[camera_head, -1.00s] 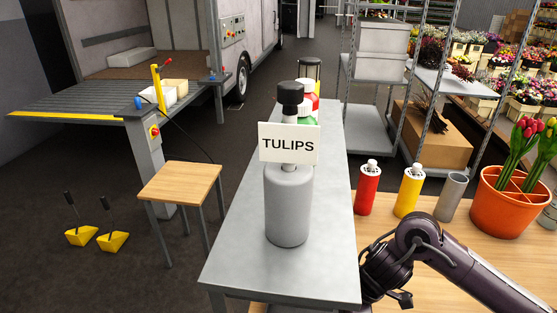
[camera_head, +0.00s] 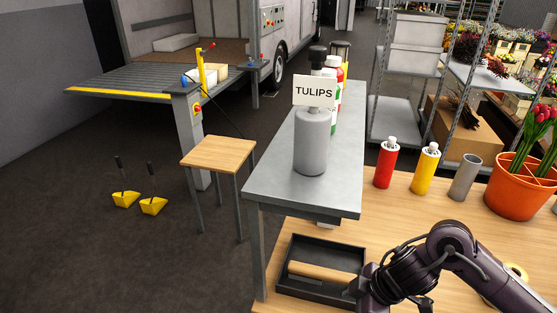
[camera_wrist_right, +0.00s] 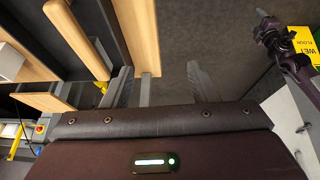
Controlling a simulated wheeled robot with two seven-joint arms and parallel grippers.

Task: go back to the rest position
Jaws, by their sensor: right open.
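My right gripper (camera_wrist_right: 160,85) is open in the right wrist view, with its two grey fingers apart. Nothing is held between them; a wooden edge and the dark floor show beyond. In the head view my right arm bends at the lower right, its wrist near a black tray (camera_head: 288,263). The tray lies on the wooden table (camera_head: 445,203) and holds a wooden rod (camera_head: 318,272). A dark arm part of mine shows at the upper right of the wrist view; its jaws are too small to read. My left arm is not in the head view.
A grey bench (camera_head: 275,190) bears a grey bottle (camera_head: 310,150) with a TULIPS sign (camera_head: 314,92). On the table stand a red bottle (camera_head: 386,165), a yellow bottle (camera_head: 425,170), a grey cup (camera_head: 465,180) and an orange pot (camera_head: 515,190) of tulips. Floor at left is mostly open.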

